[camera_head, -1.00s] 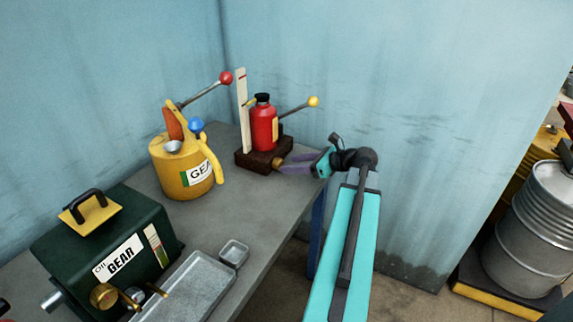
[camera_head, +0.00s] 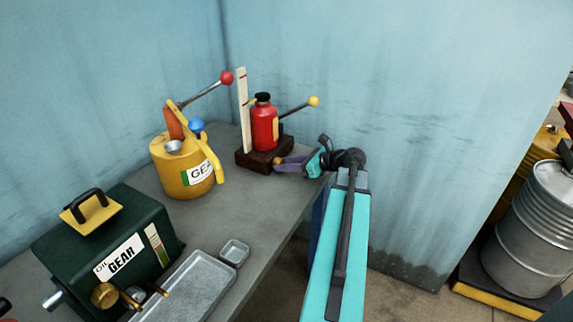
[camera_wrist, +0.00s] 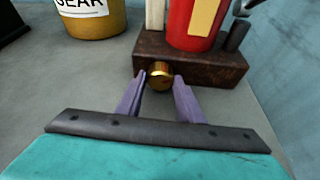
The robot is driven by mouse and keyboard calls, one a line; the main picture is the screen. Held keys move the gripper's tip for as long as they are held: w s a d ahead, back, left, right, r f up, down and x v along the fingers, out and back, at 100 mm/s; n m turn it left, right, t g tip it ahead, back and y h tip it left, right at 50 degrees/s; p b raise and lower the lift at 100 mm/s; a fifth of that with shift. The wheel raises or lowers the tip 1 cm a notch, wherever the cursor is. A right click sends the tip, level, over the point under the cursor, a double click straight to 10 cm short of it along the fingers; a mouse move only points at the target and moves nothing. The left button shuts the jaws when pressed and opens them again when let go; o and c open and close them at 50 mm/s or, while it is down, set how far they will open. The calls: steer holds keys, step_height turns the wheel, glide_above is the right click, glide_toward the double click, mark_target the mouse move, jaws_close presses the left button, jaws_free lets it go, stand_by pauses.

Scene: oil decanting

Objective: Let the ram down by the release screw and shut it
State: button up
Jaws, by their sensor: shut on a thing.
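The red bottle jack (camera_head: 264,127) stands upright on a dark brown base (camera_head: 262,163) near the wall. Its black-topped ram (camera_head: 262,98) sits close above the red body, beside a pale upright scale (camera_head: 242,110) with a red mark. The brass release screw knob (camera_wrist: 160,76) sticks out of the front of the base in the wrist view. My gripper (camera_head: 290,162) is at the base's right side in the head view. In the wrist view, its two purple fingers are closed on either side of the knob. The fingers partly hide the knob in the head view.
A yellow-knobbed lever (camera_head: 313,101) slants up from the jack, above my gripper. A yellow GEAR can (camera_head: 185,175) stands to the left. A green GEAR tank (camera_head: 105,245) and metal trays (camera_head: 190,285) are nearer. The grey bench between them is bare.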

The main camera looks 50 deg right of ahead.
stand_by(0.3)
steer(key=shift+s+a+f+n+h+b, duration=0.1)
steer(key=shift+a+n+h+b, duration=0.1)
steer(key=shift+n+h, duration=0.25)
steer(key=shift+a+n+h+b, duration=0.1)
steer(key=shift+n+h+b, duration=0.15)
steer(key=shift+n, duration=0.3)
steer(key=shift+n+t+h+b, duration=0.4)
steer(key=shift+n+h+b, duration=0.2)
steer(key=shift+n+b, duration=0.35)
steer(key=o, duration=1.1)
steer(key=shift+d+p, duration=0.15)
steer(key=shift+p, duration=0.3)
